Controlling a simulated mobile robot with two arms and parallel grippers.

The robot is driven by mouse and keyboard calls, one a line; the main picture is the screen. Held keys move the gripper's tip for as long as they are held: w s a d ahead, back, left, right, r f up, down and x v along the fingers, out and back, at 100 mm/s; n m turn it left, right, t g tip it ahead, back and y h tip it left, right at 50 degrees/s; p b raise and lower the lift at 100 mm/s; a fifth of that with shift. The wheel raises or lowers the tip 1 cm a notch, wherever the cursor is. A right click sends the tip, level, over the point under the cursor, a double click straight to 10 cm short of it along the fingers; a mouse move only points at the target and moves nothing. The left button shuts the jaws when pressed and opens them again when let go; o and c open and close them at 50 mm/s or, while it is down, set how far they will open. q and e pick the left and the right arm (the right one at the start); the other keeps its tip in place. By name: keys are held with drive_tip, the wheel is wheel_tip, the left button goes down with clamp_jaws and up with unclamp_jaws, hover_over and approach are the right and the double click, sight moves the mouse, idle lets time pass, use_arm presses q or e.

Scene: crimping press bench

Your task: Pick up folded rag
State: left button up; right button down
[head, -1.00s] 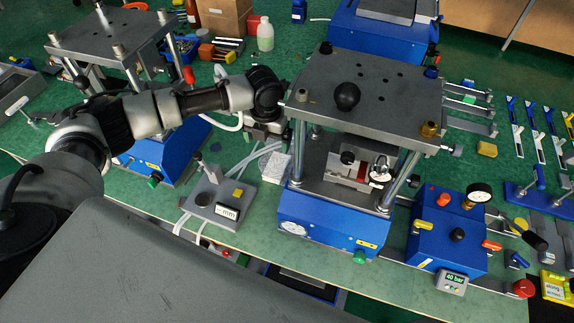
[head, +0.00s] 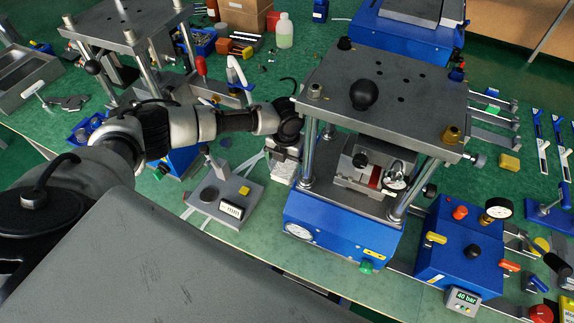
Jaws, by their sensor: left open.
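A pale grey-white folded cloth, which looks like the folded rag (head: 281,174), lies on the green bench against the left side of the middle press. My left arm reaches in from the left, and my left gripper (head: 284,158) points down over the rag. The gripper is open and covers part of the rag. I cannot tell whether its fingers touch or straddle the rag. My right gripper is not in view.
The middle press (head: 378,95), with its steel top plate and posts, stands close right of my gripper. A grey block with a small display (head: 222,196) sits in front left. A white bottle (head: 284,32) stands farther back. Another press (head: 125,28) is at left.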

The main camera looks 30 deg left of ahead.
sight(286, 166)
use_arm(q)
drive_tip(key=shift+w+f, duration=0.1)
drive_tip(key=shift+f, duration=1.3)
drive_tip(key=c, duration=1)
wheel_tip(286, 166, up, 10)
drive_tip(key=shift+b, duration=0.4)
drive_tip(key=o, duration=0.4)
drive_tip(key=shift+r, duration=0.1)
drive_tip(key=shift+c, duration=0.2)
drive_tip(key=c, duration=0.3)
